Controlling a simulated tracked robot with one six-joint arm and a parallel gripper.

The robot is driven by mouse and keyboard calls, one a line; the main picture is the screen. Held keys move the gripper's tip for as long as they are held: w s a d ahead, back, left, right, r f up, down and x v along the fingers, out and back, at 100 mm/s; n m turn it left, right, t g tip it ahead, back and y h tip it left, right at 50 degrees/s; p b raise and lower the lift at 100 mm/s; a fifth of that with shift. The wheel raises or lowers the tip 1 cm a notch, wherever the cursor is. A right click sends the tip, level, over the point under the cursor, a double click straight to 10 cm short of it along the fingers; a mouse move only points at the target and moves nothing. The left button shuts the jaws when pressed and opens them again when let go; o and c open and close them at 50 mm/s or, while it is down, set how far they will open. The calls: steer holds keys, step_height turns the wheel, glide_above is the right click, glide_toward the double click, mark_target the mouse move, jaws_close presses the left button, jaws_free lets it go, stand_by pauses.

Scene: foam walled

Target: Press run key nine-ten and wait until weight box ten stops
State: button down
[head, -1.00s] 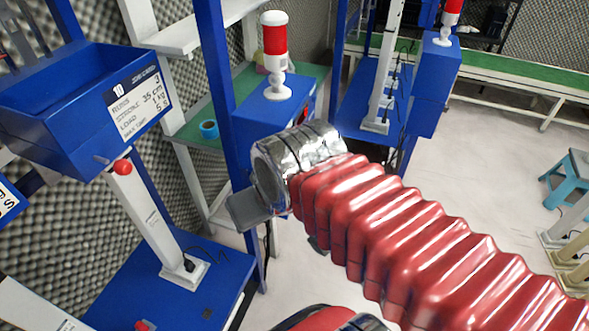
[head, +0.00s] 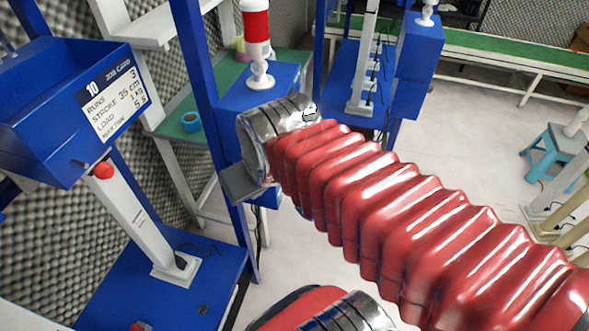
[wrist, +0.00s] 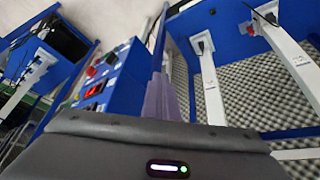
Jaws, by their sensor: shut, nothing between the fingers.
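Weight box ten (head: 60,75) is a blue open box with a white card (head: 113,103) marked 10, at the left of the head view. A blue box under a red-and-white lamp (head: 257,45) stands behind my arm. My gripper (head: 248,183) is partly hidden by its wrist there. In the wrist view my gripper (wrist: 162,95) is shut and empty. Left of it is a blue panel (wrist: 100,80) with red, green and lit buttons. I cannot read which is key nine-ten, and I see no finger touching it.
A blue upright post (head: 205,110) stands close to my gripper. A green shelf with a blue tape roll (head: 191,121) is behind it. Another lamp station (head: 418,60) and a teal stool (head: 555,150) stand right. Pale floor is open between them.

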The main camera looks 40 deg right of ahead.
steer(key=w+d+f+h, duration=0.1)
steer(key=w+d+f, duration=0.3)
steer(key=d, duration=0.4)
steer(key=w+d+f+n+t+h, duration=0.15)
steer(key=w+d+f, duration=0.3)
steer(key=d, duration=0.45)
steer(key=w+d+f+m+h, duration=0.1)
steer(key=w+d+f, duration=0.2)
steer(key=d+f, duration=0.35)
steer(key=w+d+f+n+t, duration=0.2)
steer(key=d+f+n, duration=0.1)
steer(key=d+f, duration=0.4)
steer(key=s+d+f+n+t+y, duration=0.1)
steer(key=s+f+t+y, duration=0.2)
steer(key=s+f+t, duration=0.1)
steer(key=shift+s+f+t, duration=0.15)
steer(key=shift+f+t, duration=0.7)
steer(key=shift+f, duration=0.4)
steer(key=w+a, duration=0.5)
steer(key=w, duration=0.2)
steer(key=shift+w+a, duration=0.1)
steer(key=shift+a, duration=0.05)
stand_by(0.9)
steer(key=shift+w+a+r, duration=0.1)
steer(key=shift+w+a, duration=0.1)
steer(key=shift+w, duration=0.05)
